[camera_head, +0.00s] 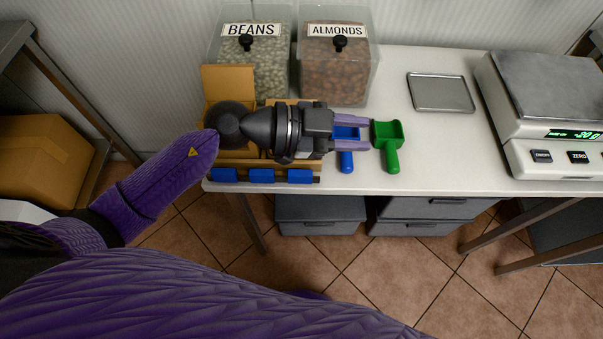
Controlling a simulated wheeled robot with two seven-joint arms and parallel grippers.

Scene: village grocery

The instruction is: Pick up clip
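Three blue pieces that look like clips lie in a row along the table's front edge: a left one (224,175), a middle one (261,176) and a right one (300,176). My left gripper (368,133) reaches in from the left and points right, above the table. Its two fingers are apart, with a blue scoop (346,162) visible between and below them. I see nothing held. The gripper is to the right of and beyond the clips. My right gripper is not in view.
A green scoop (391,150) lies just right of the fingertips. An open cardboard box (229,80) is partly hidden behind my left arm. Bins of beans (268,75) and almonds (335,75) stand at the back. A metal tray (441,93) and a scale (550,85) are to the right.

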